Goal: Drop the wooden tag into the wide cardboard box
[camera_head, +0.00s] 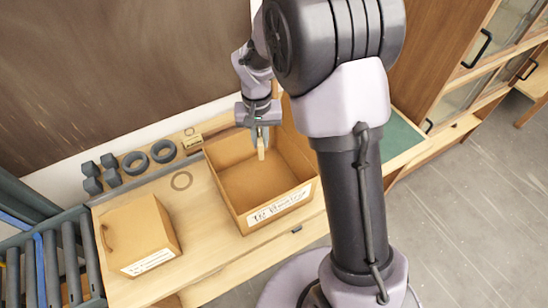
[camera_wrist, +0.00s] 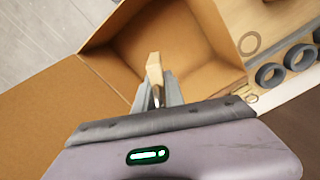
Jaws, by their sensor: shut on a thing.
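The wooden tag (camera_head: 261,154) is a small pale piece hanging from the fingertips of my gripper (camera_head: 262,138). My gripper is shut on the tag, which also shows in the wrist view (camera_wrist: 154,68) between the grey fingers (camera_wrist: 160,92). The wide cardboard box (camera_head: 243,213) stands open on the wooden bench, with a white label on its front. The tag is over the box's opening, and the box floor shows below it in the wrist view (camera_wrist: 185,45). How high the tag is above the floor is hard to tell.
A closed, smaller labelled cardboard box (camera_head: 138,236) stands on the bench (camera_head: 205,265) at the left. Dark rings (camera_head: 163,151), dumbbell-like grey pieces (camera_head: 92,178) and a thin ring (camera_head: 181,181) lie behind it. A roller conveyor (camera_head: 55,265) is at far left. A cabinet (camera_head: 465,70) stands at the right.

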